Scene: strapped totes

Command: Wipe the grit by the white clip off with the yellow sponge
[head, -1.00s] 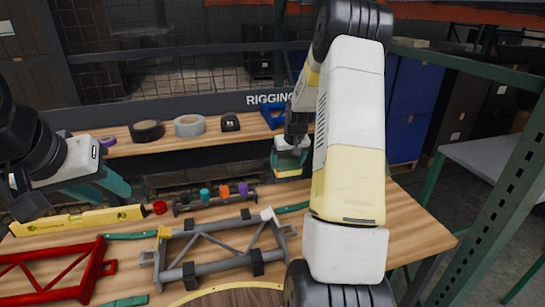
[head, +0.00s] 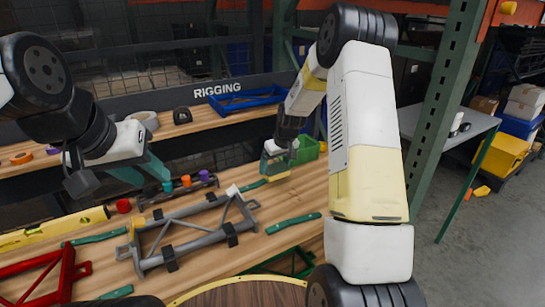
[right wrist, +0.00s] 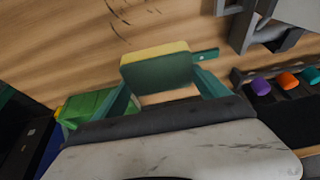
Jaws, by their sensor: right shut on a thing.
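The yellow sponge (head: 277,177) has a green back and is held in my right gripper (head: 277,160), over the bench's far right part. In the right wrist view the sponge (right wrist: 155,60) sits between two green fingers, yellow edge facing away. I cannot tell whether it touches the wood. The white clip (head: 233,191) is on the far right corner of a grey frame (head: 195,232), left of and nearer than the sponge. Dark streaks, possibly grit (right wrist: 118,12), mark the wood beyond the sponge. My left gripper (head: 115,178) hangs over the bench's left part; its opening is unclear.
A red frame (head: 45,278) and yellow level (head: 50,228) are at left. A rack with coloured knobs (head: 185,182) stands behind the frame.

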